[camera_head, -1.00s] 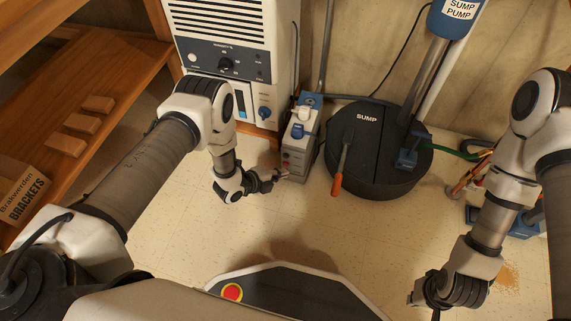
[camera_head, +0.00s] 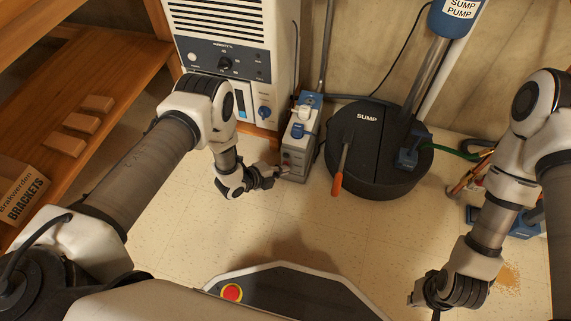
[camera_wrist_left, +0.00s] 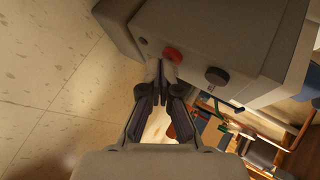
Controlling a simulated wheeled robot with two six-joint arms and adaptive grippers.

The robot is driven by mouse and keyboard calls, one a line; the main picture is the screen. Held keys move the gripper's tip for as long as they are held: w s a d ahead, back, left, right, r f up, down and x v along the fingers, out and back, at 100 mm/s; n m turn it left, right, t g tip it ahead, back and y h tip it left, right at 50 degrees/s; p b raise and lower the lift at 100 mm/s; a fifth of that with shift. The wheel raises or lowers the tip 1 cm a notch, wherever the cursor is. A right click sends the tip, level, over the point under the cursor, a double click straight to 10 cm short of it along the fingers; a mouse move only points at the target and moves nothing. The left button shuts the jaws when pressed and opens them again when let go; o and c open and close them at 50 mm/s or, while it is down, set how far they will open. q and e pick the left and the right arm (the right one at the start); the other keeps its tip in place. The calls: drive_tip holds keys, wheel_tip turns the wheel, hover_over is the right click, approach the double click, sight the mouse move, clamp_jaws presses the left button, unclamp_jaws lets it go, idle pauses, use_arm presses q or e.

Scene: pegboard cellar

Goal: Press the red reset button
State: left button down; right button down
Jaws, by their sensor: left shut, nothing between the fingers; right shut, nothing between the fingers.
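The red reset button (camera_wrist_left: 173,55) is a round red knob on the grey face of a box in the left wrist view. A black knob (camera_wrist_left: 216,76) sits beside it. In the head view this is the grey box (camera_head: 296,160) with blue parts on top, standing on the floor; the red button is not clear there. My left gripper (camera_head: 284,171) is shut and empty, its tips at the box's front face. In the left wrist view its fingertips (camera_wrist_left: 161,66) overlap the button's lower edge; I cannot tell whether they touch. My right gripper (camera_head: 436,306) is shut, low at the right.
A white dehumidifier-like cabinet (camera_head: 225,60) stands behind left of the box. The black sump lid (camera_head: 375,165) with a red-handled screwdriver (camera_head: 338,184) lies to the right. A wooden shelf (camera_head: 95,85) holds several blocks at the left. The floor in front is clear.

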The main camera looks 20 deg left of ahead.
use_arm(q)
drive_tip(key=shift+w, duration=0.2)
drive_tip(key=shift+s, duration=0.15)
drive_tip(key=shift+s+p, duration=0.55)
drive_tip(key=shift+s, duration=0.15)
drive_tip(key=s+p, duration=0.3)
drive_tip(key=s, duration=0.2)
drive_tip(key=shift+a, duration=0.1)
idle(0.9)
